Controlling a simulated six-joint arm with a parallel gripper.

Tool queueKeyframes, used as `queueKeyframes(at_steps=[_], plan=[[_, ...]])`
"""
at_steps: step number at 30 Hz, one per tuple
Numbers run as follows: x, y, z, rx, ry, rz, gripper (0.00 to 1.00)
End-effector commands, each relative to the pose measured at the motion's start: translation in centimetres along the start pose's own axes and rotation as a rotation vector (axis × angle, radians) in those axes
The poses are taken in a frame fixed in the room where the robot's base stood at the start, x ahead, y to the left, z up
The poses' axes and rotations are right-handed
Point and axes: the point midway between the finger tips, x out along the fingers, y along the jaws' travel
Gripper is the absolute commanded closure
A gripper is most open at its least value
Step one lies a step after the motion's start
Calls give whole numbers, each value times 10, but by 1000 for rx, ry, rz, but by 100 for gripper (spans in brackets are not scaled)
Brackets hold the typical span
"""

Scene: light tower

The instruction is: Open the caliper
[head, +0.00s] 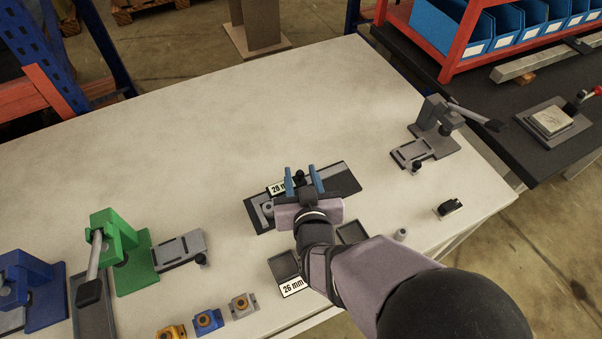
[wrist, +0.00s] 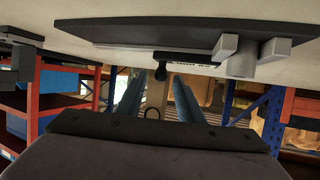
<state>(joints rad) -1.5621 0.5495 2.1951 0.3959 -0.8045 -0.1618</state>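The caliper is a dark flat plate (head: 340,178) near the middle of the bench, with a light grey jaw (head: 267,208) at its left end. A label (head: 277,189) on it seems to read 28 mm and is partly hidden. The plate also shows upside down in the wrist view (wrist: 140,32), with its grey jaw pieces (wrist: 272,47) and a black knob (wrist: 160,64). My gripper (head: 300,169) is open, its two blue fingers apart on either side of the knob. In the wrist view (wrist: 158,73) no contact shows. My arm hides the caliper's near middle.
A shallow tray with a 26 mm label (head: 292,287) lies in front. A grey press (head: 436,118) stands at right, a green press (head: 118,250) and a blue one (head: 30,290) at left. Several small coloured blocks (head: 207,321) sit on the front edge. The bench's back is clear.

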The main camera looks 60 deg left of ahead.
Motion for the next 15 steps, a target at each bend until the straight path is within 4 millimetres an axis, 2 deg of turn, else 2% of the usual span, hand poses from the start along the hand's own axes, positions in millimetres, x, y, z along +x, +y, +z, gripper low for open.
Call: queueKeyframes(at_steps=[8, 12, 15], plan=[[1, 0, 0, 0, 0, 0, 66], [1, 0, 0, 0, 0, 0, 97], [1, 0, 0, 0, 0, 0, 100]])
